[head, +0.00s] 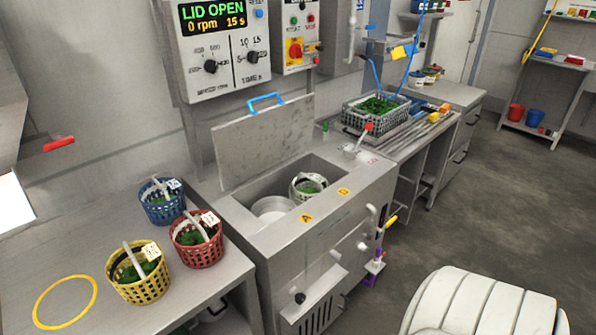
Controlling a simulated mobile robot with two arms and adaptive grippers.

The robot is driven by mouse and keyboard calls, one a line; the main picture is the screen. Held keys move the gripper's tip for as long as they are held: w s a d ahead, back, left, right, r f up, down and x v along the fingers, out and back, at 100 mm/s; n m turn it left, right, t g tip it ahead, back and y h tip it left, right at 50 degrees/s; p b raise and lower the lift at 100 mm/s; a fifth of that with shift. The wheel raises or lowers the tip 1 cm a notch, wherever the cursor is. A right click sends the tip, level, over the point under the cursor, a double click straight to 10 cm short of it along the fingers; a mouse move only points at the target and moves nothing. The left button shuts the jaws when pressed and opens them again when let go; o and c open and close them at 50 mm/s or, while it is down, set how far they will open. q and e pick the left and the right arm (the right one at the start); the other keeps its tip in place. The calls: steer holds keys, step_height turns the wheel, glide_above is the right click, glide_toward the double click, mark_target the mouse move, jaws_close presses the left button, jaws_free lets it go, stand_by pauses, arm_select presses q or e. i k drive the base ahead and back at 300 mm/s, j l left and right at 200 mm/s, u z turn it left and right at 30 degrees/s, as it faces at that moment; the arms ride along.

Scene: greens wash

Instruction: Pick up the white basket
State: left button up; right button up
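The white basket (297,193) sits inside the open metal tub of the washing machine (372,189), toward the right of the opening. Green leaves (309,187) lie in it, and its pale handle arches over them. The tub's near rim hides its lower part. A pale round drum or ring (271,207) shows to its left in the tub. The grey lid (262,143) with a blue handle (266,99) stands raised behind the tub. Neither of my grippers is in view.
Blue (158,210), red (207,253) and yellow (126,291) baskets of greens stand on the left metal table, beside an empty yellow ring (37,305). The display (213,16) reads LID OPEN, 0 rpm. A grey crate (362,119) of greens stands on the right counter.

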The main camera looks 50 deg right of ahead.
mark_target(310, 190)
steer(key=i+j+z, duration=0.25)
steer(key=i, duration=0.2)
steer(key=i+j+z, duration=0.4)
steer(key=z, duration=1.45)
steer(key=i+j, duration=0.05)
